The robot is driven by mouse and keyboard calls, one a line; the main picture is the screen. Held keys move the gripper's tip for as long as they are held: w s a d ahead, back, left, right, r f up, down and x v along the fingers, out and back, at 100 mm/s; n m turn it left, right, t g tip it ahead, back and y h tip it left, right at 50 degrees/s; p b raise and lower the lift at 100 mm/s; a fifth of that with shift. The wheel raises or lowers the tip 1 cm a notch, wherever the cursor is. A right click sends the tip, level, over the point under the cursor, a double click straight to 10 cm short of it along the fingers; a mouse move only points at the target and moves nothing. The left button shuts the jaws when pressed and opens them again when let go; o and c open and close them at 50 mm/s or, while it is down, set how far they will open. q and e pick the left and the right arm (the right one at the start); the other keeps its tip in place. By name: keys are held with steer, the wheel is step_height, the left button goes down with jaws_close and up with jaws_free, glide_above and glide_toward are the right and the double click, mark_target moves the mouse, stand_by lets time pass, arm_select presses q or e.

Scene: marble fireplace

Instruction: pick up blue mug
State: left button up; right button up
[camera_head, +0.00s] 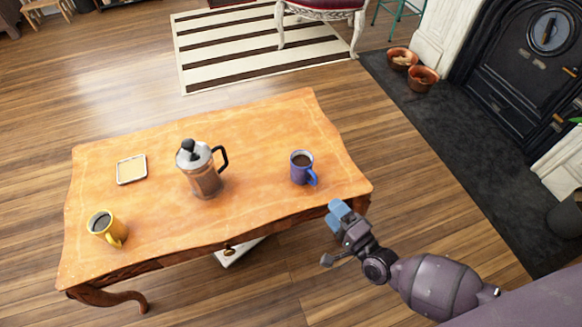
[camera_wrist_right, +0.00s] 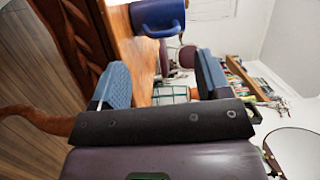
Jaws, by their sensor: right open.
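The blue mug (camera_head: 302,167) holds dark coffee and stands upright on the right part of the wooden table (camera_head: 255,125). Its handle points toward the table's front right. My right gripper (camera_head: 332,235) is open and empty, just off the table's front right corner, apart from the mug. In the right wrist view, the mug (camera_wrist_right: 157,16) shows at the top, partly cut off, beyond the two blue fingertips (camera_wrist_right: 162,85). My left gripper is not in view.
A French press (camera_head: 203,170) stands at the table's middle, left of the mug. A yellow mug (camera_head: 108,228) and a small square dish (camera_head: 131,169) are farther left. The tabletop around the blue mug is clear. A black fireplace (camera_head: 525,75) is at the upper right.

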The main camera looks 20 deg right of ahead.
mark_target(316, 183)
steer(key=x, duration=0.6)
steer(key=shift+w+d+b, duration=0.15)
steer(key=shift+d+b, duration=0.1)
steer(key=shift+b, duration=0.1)
steer(key=shift+d+r+b+x, duration=0.1)
steer(key=shift+d+b+x, duration=0.15)
steer(key=shift+x, duration=1.05)
steer(key=shift+d+r+b+x, duration=0.15)
steer(key=shift+d+x, duration=0.1)
steer(key=shift+x, duration=1.05)
steer(key=shift+w, duration=0.15)
steer(key=c, duration=1)
steer(key=shift+o, duration=0.2)
